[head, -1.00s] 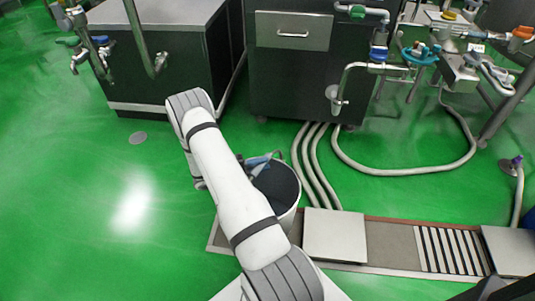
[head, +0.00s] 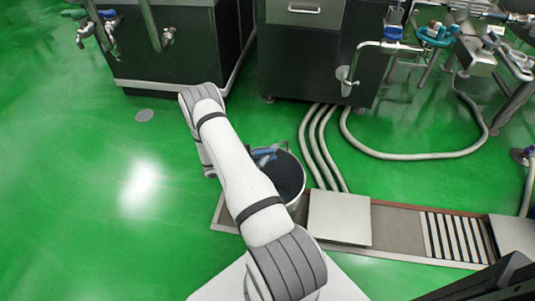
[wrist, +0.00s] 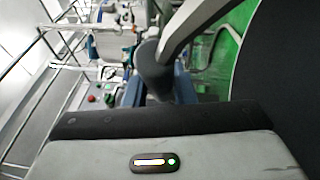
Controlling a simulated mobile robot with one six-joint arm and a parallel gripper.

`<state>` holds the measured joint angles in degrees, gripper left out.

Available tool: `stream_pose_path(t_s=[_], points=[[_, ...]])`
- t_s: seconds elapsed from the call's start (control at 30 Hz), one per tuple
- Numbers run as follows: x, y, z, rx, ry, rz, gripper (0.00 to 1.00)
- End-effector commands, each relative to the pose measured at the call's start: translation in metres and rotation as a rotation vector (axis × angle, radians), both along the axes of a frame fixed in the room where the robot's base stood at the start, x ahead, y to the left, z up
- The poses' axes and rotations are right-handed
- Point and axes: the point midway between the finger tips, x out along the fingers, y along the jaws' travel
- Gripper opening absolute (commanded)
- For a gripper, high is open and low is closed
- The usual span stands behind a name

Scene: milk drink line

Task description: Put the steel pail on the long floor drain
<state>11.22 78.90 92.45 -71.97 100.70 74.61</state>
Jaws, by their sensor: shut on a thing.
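The steel pail (head: 298,200), with a pale wall and a dark inside, shows partly behind my white arm in the head view. My gripper (head: 266,156) is at the pail's upper rim, shut on the pail; its fingertips are mostly hidden. The long floor drain (head: 390,226) runs across the lower right, and the pail overlaps its left part in the picture. I cannot tell whether the pail touches it. In the wrist view, a dark finger (wrist: 155,75) and a grey bar show, with a large dark surface at right.
A flat steel plate (head: 340,217) covers part of the drain, and a slatted grate (head: 453,237) lies further right. Pale hoses (head: 322,150) run on the floor behind the pail. Dark cabinets (head: 315,60) stand at the back.

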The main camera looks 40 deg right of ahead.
Motion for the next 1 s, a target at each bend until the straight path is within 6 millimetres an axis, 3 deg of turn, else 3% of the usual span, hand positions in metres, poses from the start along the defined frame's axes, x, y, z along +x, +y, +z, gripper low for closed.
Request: stream_pose_path(t_s=[0.2,0.23,0.47,0.8,1.0], points=[[0.001,0.0,0.0,-0.006,0.0,0.0,0.0],[0.0,0.0,-0.003,0.0,0.0,0.0,0.25],[0.0,0.0,-0.002,0.001,0.001,0.0,0.44],[0.0,0.0,0.002,0.0,0.0,0.001,0.45],[0.018,0.029,-0.003,0.0,0.0,0.006,0.45]])
